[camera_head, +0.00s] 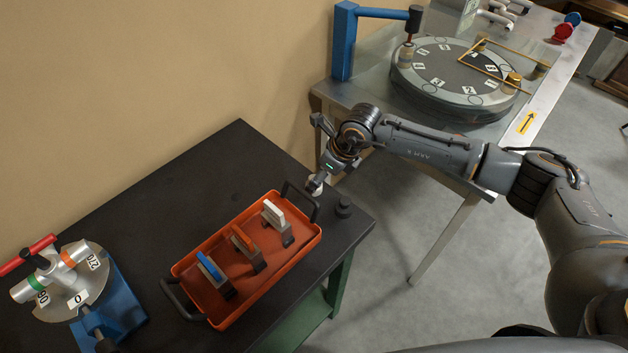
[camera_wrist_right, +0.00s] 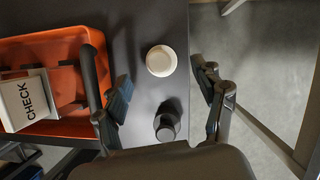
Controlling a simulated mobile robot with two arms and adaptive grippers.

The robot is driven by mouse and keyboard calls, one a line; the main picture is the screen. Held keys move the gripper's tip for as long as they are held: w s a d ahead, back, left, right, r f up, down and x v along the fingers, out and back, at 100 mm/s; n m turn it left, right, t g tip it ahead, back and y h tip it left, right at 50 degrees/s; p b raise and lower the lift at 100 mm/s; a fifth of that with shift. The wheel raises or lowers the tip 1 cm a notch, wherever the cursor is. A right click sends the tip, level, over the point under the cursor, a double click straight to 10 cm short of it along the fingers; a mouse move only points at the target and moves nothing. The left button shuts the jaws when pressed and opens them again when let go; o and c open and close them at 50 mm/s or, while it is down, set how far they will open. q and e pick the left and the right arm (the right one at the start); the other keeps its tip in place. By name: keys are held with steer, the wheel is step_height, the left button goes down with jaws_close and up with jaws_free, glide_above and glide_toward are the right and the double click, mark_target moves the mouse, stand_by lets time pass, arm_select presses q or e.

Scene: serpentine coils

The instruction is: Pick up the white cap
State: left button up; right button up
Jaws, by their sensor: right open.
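The white cap (camera_wrist_right: 161,61) shows in the right wrist view as a round, pale disc on the dark table top, beside the orange tray. In the head view a small whitish shape at my gripper's fingers is probably the cap, mostly hidden. My right gripper (camera_wrist_right: 168,100) is open and empty, with one finger on each side of the view. The cap lies between the lines of the fingers, a little beyond their tips. In the head view the right gripper (camera_head: 322,172) hangs over the table's far right corner. My left gripper is not in view.
The orange tray (camera_head: 222,323) holds blue, orange and white handled pieces. A small black knob (camera_head: 343,207) stands near the cap; it also shows in the wrist view (camera_wrist_right: 167,122). A valve fixture (camera_head: 75,285) stands at left. A round dial (camera_head: 450,75) sits on the metal table behind.

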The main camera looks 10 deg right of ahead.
steer(key=p+x, duration=0.1)
steer(key=x, duration=0.3)
steer(key=shift+d+f, duration=0.1)
steer(key=shift+d, duration=0.05)
steer(key=shift+c, duration=0.2)
steer(key=c, duration=1.2)
